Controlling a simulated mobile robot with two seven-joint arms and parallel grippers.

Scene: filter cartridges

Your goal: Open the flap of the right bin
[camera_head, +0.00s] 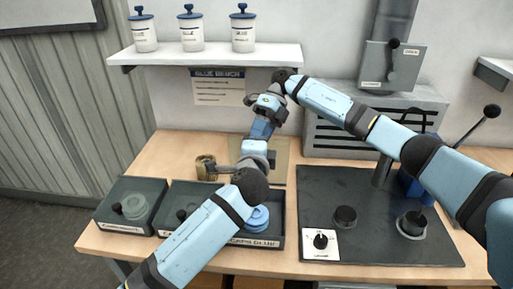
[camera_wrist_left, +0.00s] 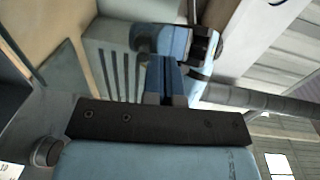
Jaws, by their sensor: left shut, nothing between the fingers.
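The left bin (camera_head: 105,213) holds a greenish disc. A brown can (camera_head: 205,167) stands behind the right bin. A dark mat (camera_head: 335,185) with knobs lies to the right, before a grey vented box (camera_head: 340,138). A shelf (camera_head: 170,55) with three jars hangs above.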

